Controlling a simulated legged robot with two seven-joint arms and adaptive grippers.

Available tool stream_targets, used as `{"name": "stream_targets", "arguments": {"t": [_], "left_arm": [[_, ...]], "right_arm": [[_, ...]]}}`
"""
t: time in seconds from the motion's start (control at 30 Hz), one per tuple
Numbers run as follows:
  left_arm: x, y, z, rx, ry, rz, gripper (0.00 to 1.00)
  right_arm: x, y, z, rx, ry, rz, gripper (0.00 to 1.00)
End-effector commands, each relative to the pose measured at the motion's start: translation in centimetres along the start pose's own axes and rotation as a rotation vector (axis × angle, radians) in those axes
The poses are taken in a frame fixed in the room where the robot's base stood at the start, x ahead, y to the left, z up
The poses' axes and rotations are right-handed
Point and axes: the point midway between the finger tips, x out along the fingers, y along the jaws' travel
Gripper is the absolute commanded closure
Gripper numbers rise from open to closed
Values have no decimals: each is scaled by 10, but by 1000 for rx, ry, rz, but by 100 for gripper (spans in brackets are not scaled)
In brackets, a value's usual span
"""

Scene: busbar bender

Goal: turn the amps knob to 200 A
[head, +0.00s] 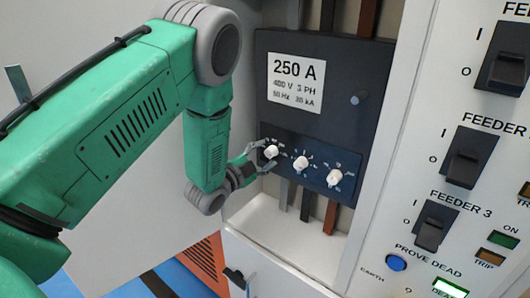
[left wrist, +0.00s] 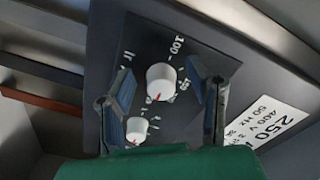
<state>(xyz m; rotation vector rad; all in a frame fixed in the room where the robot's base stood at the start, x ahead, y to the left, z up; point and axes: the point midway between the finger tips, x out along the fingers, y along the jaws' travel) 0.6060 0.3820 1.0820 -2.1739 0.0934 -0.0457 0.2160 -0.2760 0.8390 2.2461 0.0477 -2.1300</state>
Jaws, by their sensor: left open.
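The amps knob (head: 271,152) is the leftmost of three white knobs on the dark breaker panel. My left gripper (head: 261,158) is at this knob, with its fingers around it. In the left wrist view the knob (left wrist: 160,84) lies between the two open fingers, with visible gaps on both sides. It has a red pointer mark near its lower edge and a printed scale around it, with "100" and "Ir" legible. Part of the scale is hidden by the fingers, and I cannot read the pointed value. My right gripper is out of view.
The middle knob (head: 301,163) and right knob (head: 334,177) sit close beside the amps knob. A "250 A" label (head: 296,83) is above them. Busbars (head: 330,215) run below the panel. Feeder switches (head: 468,158) are on the panel at the right.

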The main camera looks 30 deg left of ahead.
Motion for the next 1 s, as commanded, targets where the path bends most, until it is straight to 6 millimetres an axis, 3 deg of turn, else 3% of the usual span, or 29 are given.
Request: {"name": "stream_targets", "arguments": {"t": [0.3, 0.37, 0.43, 0.47, 1.0], "left_arm": [[6, -3, -4, 15, -3, -9, 54], [5, -3, -3, 14, -3, -9, 72], [4, -3, -2, 12, -3, -8, 96], [4, -3, -2, 11, -2, -8, 100], [2, 0, 2, 8, -14, 0, 100]], "right_arm": [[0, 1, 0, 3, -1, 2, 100], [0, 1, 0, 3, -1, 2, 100], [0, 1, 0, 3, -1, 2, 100], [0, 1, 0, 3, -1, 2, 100], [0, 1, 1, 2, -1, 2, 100]]}}
